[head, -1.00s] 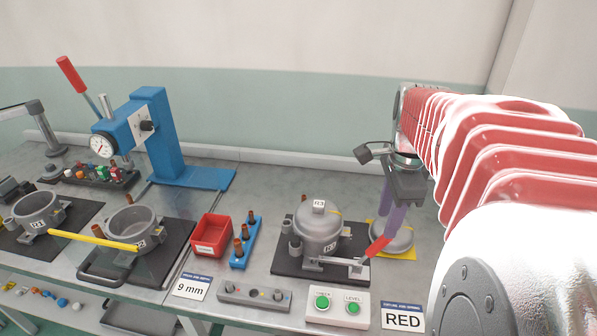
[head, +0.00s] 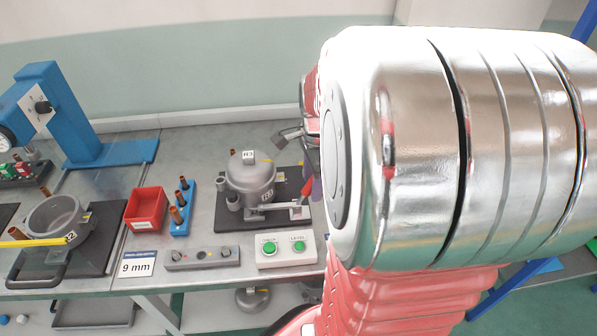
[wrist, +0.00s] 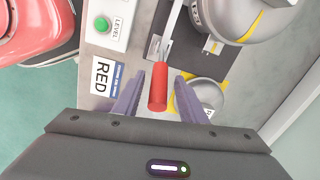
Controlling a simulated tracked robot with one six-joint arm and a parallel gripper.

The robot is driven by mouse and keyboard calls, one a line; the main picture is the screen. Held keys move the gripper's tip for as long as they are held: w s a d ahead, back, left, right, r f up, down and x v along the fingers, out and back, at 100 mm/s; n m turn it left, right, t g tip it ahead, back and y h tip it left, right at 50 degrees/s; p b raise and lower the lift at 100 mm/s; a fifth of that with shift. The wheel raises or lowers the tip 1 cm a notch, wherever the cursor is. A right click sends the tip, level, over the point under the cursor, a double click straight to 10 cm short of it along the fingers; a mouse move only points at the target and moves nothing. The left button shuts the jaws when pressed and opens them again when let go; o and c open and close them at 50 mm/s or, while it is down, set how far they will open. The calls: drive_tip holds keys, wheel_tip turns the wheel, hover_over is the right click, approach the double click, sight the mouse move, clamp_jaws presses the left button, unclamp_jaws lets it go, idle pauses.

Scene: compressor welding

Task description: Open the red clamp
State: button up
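The red clamp handle (wrist: 158,86) lies between the two purple fingers of my gripper (wrist: 158,78) in the wrist view. The fingers stand apart, with a gap on each side of the handle. Whether they are level with it in depth I cannot tell. The handle joins a pale metal clamp bar (wrist: 172,22) beside the grey compressor pot (wrist: 238,14). In the head view the red handle (head: 306,187) shows at the right end of the clamp, in front of the R3 pot (head: 250,172). My arm hides most of the gripper there.
A button box (head: 285,249) with two green buttons stands in front of the pot. A RED card (wrist: 103,77) and a grey dome (wrist: 207,96) on a yellow square flank the handle. A red bin (head: 146,209) and blue rack (head: 180,208) stand left.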

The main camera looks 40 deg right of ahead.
drive_tip(key=shift+c, duration=0.2)
clamp_jaws()
